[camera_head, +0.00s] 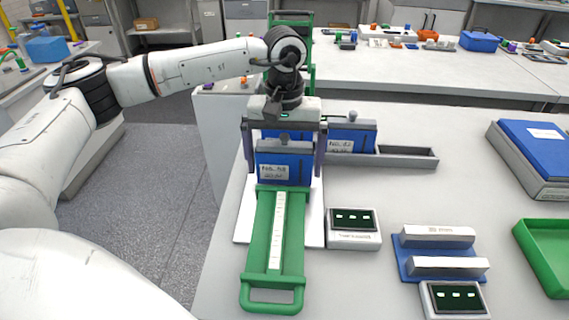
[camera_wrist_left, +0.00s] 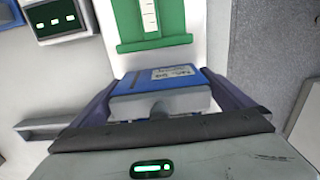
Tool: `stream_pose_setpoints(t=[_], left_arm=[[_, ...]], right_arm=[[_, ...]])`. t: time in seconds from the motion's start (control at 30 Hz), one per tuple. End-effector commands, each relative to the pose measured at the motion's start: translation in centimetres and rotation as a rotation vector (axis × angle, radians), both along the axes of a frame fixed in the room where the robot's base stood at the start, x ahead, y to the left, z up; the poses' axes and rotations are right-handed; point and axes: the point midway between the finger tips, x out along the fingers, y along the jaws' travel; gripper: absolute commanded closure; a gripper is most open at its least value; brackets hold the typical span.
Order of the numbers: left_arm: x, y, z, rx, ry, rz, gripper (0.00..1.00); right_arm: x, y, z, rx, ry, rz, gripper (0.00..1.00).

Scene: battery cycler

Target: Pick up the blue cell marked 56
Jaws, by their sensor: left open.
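A blue cell (camera_head: 285,163) with a grey top and a white label stands at the far end of the green tray (camera_head: 257,240). Its label is too small to read surely. My left gripper (camera_head: 284,172) is above it, pointing down and open, with one finger on each side of the cell. The left wrist view also shows this cell (camera_wrist_left: 160,85) between the spread fingers; I cannot tell whether they touch it. A second blue cell (camera_head: 352,136) stands in a grey holder (camera_head: 405,158) behind and to the right, partly hidden; its label is also unclear. My right gripper is not in view.
A small meter (camera_head: 352,222) with a dark display stands right of the green tray. A blue cradle with grey bars (camera_head: 437,253) and another meter (camera_head: 455,299) are further right. A blue-topped box (camera_head: 540,150) and a green bin (camera_head: 545,255) stand at the right edge.

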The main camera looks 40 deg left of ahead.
Motion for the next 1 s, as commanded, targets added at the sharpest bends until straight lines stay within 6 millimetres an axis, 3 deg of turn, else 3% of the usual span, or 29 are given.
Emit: stream_pose_setpoints(t=[0.13,0.43,0.73,1.0], left_arm=[[0.0,0.0,0.0,0.000,0.000,0.000,0.02],[0.0,0.0,0.1,0.001,-0.001,0.001,0.51],[0.2,0.0,1.0,-0.002,-0.007,0.001,0.51],[0.2,0.0,6.1,-0.001,-0.009,0.001,0.51]], right_arm=[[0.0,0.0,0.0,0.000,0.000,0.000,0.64],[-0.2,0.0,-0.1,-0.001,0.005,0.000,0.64],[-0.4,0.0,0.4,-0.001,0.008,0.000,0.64],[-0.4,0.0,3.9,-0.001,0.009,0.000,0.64]])
